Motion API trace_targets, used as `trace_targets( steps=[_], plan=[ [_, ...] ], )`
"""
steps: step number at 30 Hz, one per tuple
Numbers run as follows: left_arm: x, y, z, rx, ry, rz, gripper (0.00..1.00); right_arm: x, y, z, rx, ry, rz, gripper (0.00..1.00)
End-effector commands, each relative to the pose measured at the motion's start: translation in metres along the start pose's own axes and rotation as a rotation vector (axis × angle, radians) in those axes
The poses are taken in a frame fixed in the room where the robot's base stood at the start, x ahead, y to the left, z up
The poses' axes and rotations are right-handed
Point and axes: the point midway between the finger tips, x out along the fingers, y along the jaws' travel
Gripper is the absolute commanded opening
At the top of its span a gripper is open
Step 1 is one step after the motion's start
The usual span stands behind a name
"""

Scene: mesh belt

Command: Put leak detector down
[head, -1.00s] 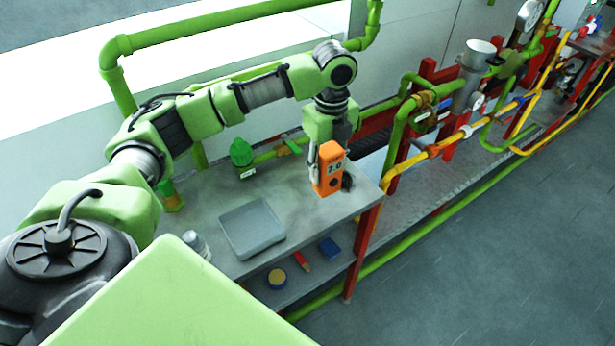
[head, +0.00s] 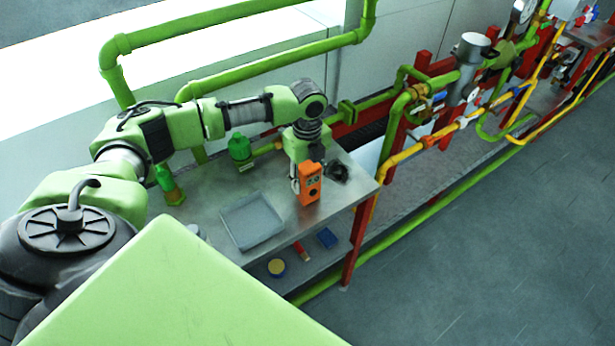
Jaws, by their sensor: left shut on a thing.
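The leak detector (head: 311,185) is an orange handheld box with a small display, in the right half of the bench top (head: 340,205). My left gripper (head: 299,184) is shut on it from above and behind, and the detector stands upright. Its lower end is at or just above the bench surface; I cannot tell whether it touches. The gripper's fingers are partly hidden behind the detector. My right gripper is not in view.
A grey shallow tray (head: 252,222) lies left of the detector. Green fittings (head: 240,150) stand at the back of the bench. A dark object (head: 339,173) is close on the detector's right. A lower shelf (head: 300,268) holds small items. Pipes (head: 420,140) run beyond the right edge.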

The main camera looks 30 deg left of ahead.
Motion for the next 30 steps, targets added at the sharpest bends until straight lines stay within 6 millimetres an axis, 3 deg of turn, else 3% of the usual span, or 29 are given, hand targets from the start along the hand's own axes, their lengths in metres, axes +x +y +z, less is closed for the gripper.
trace_targets(
  steps=[2, 3, 4, 17, 20, 30],
  plan=[
    [0.002, 0.000, 0.000, 0.000, 0.001, -0.001, 0.05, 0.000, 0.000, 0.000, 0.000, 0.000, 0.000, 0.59],
    [0.002, 0.000, 0.000, 0.000, 0.000, 0.000, 0.50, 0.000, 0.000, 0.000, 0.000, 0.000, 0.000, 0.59],
    [0.002, 0.000, 0.000, 0.000, 0.000, 0.000, 0.56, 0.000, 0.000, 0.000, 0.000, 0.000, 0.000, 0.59],
    [-0.004, -0.001, 0.000, -0.001, -0.001, -0.003, 0.56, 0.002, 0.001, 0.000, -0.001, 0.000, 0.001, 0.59],
    [-0.017, -0.002, 0.000, 0.000, -0.001, -0.006, 0.56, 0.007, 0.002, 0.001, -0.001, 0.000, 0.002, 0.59],
    [-0.088, -0.002, 0.000, -0.001, 0.000, -0.005, 0.56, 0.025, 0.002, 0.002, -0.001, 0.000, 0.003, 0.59]
  ],
)
